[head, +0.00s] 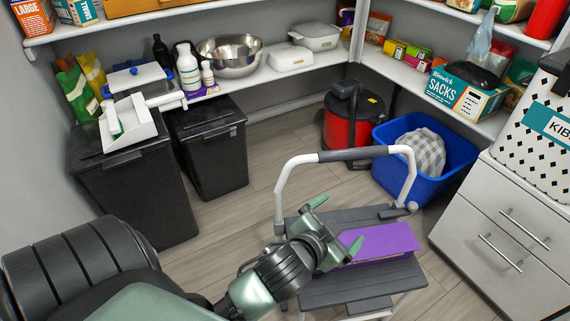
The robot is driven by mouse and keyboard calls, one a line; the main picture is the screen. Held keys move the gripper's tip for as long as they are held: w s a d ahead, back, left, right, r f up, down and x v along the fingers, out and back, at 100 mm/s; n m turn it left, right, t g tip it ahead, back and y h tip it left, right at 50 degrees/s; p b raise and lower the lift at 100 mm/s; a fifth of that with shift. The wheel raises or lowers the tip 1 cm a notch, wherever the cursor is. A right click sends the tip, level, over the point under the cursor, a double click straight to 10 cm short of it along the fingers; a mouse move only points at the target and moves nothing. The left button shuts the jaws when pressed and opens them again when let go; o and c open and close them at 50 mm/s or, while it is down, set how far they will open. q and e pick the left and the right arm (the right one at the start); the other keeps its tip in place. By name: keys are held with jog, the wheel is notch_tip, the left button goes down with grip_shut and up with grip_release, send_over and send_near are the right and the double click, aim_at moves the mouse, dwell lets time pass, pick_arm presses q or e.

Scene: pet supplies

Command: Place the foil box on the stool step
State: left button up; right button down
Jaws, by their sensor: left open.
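A long purple box (385,241), which I take to be the foil box, lies on the dark grey step stool (340,289). It lies slantwise across the stool, and its left end is partly hidden by my gripper. My left gripper (341,219) is over the left part of the stool, with its green fingers spread apart. One finger overlaps the left end of the box in the picture; I cannot tell whether they touch. Nothing shows between the fingertips. My right gripper is not in view.
The stool's white and grey handrail (352,154) arches behind the box. A blue tub (421,187) and a red vacuum (345,126) stand behind it. White drawers (502,235) are at right, black bins (137,190) at left. Bare floor (235,225) lies between.

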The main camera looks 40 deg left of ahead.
pick_arm(q)
jog(key=s+f+g, duration=0.1)
jog(key=s+f, duration=0.1)
jog(key=s+f+g, duration=0.1)
jog(key=s, duration=0.1)
jog(key=s+a+f+n+g, duration=0.1)
jog(key=s+f, duration=0.1)
jog(key=shift+s+a+f+g, duration=0.1)
jog(key=shift+s+f+g, duration=0.15)
jog(key=shift+f+g, duration=0.05)
jog(key=s+f+n+g+h, duration=0.1)
jog(key=s+f+g, duration=0.3)
jog(key=s, duration=0.7)
jog(key=shift+f+g, duration=0.4)
jog(key=shift+f, duration=0.1)
